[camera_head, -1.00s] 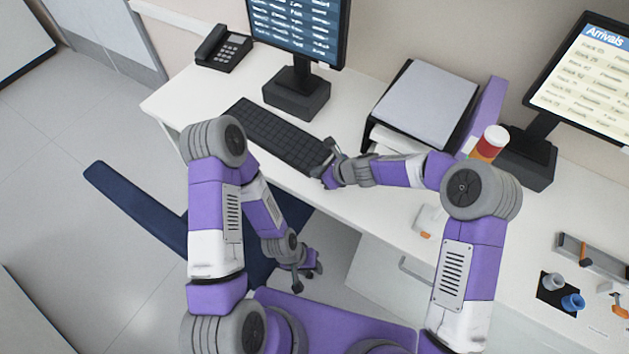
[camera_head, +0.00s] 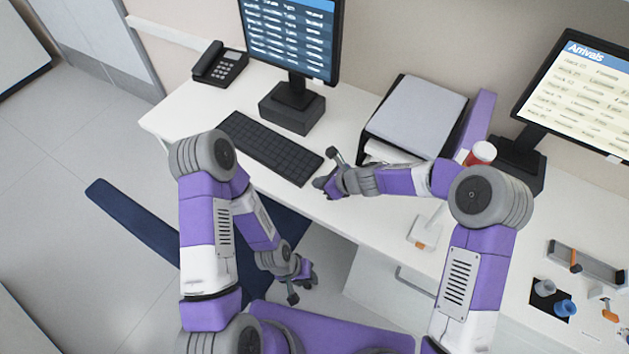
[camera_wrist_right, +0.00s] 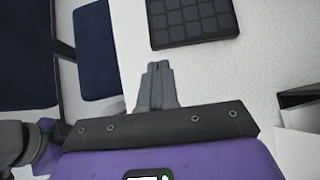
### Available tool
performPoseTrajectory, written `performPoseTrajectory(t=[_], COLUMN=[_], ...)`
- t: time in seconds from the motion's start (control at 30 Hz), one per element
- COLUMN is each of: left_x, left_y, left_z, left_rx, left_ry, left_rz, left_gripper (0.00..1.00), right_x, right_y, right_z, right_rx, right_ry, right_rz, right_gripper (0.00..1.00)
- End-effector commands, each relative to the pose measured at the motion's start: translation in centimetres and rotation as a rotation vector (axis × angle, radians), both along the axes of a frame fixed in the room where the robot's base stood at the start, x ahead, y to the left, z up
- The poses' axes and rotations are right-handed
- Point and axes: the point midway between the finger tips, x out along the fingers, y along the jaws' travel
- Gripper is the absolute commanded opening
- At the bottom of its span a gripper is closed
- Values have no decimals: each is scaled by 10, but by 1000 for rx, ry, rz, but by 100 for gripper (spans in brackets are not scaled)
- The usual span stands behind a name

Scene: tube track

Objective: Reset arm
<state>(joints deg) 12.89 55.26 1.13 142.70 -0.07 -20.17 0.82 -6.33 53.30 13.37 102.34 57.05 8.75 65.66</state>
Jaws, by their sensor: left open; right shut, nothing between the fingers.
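My left gripper (camera_head: 302,283) hangs low in front of the desk, over the dark blue chair, with nothing seen in it. It is small and partly turned away in the head view. My right gripper (camera_head: 326,170) is above the desk's front edge, beside the right end of the black keyboard (camera_head: 270,148). In the right wrist view its fingers (camera_wrist_right: 157,68) are together and empty, pointing toward the keyboard (camera_wrist_right: 192,20). Both arms are bent at the elbow.
Blue and grey cups (camera_head: 565,308) stand at right. The blue chair (camera_head: 130,220) is below the desk.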

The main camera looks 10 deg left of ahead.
Motion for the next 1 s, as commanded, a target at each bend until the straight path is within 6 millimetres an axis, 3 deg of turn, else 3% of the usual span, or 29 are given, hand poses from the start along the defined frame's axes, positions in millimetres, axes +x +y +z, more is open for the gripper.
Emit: performPoseTrajectory(t=[0.03, 0.2, 0.63, 1.0], left_x=[0, 0, 0, 0], left_y=[0, 0, 0, 0], left_z=[8, 18, 24, 88], left_rx=[0, 0, 0, 0], left_ry=[0, 0, 0, 0], left_rz=[0, 0, 0, 0], left_gripper=[43, 43, 43, 43], right_x=[-2, -7, -9, -9], right_y=[-5, -16, -20, -20], right_z=[12, 29, 38, 102], right_rx=[2, 4, 5, 6], right_ry=[-1, -4, -6, -6], right_rz=[2, 12, 16, 16], right_gripper=[0, 0, 0, 0])
